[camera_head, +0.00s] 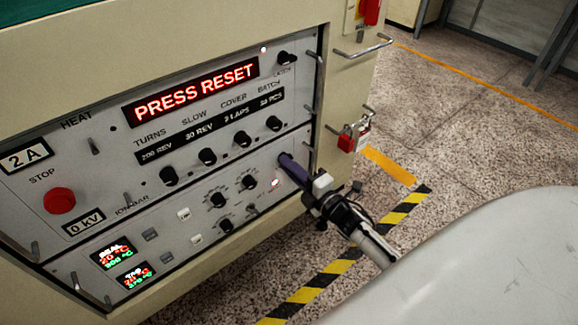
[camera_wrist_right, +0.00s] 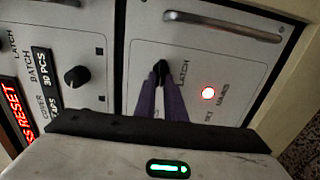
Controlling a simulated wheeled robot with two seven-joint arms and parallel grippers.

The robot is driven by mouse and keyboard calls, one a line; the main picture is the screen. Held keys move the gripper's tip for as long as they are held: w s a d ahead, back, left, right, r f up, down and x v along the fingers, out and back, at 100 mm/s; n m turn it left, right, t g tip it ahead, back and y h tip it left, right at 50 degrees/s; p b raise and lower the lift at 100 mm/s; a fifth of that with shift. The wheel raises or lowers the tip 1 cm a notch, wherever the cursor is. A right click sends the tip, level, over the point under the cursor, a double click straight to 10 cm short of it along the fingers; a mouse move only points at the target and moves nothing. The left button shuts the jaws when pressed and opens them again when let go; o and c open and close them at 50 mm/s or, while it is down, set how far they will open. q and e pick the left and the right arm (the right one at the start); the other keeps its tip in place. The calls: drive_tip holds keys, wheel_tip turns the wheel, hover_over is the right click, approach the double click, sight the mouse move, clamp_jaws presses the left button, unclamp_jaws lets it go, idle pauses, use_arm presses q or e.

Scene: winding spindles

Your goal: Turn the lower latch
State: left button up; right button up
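The lower latch (camera_wrist_right: 160,69) is a small black knob beside a "LATCH" label on the lower panel, in the right wrist view. My right gripper (camera_head: 286,161) reaches the right part of the lower panel in the head view. Its two purple fingers (camera_wrist_right: 160,98) lie close on either side of the knob in the right wrist view and appear closed on it. In the head view the fingers hide the latch. My left gripper is not in view.
The upper latch knob (camera_head: 287,57) sits at the top right of the upper panel. The display (camera_head: 190,92) reads "PRESS RESET". A red light (camera_wrist_right: 208,92) glows beside the lower latch. Metal handles (camera_wrist_right: 222,26) stick out near it. A red padlock (camera_head: 347,142) hangs at the cabinet's side.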

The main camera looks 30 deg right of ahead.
drive_tip(key=o, duration=0.4)
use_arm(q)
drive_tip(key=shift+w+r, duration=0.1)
use_arm(e)
drive_tip(key=shift+s, duration=0.1)
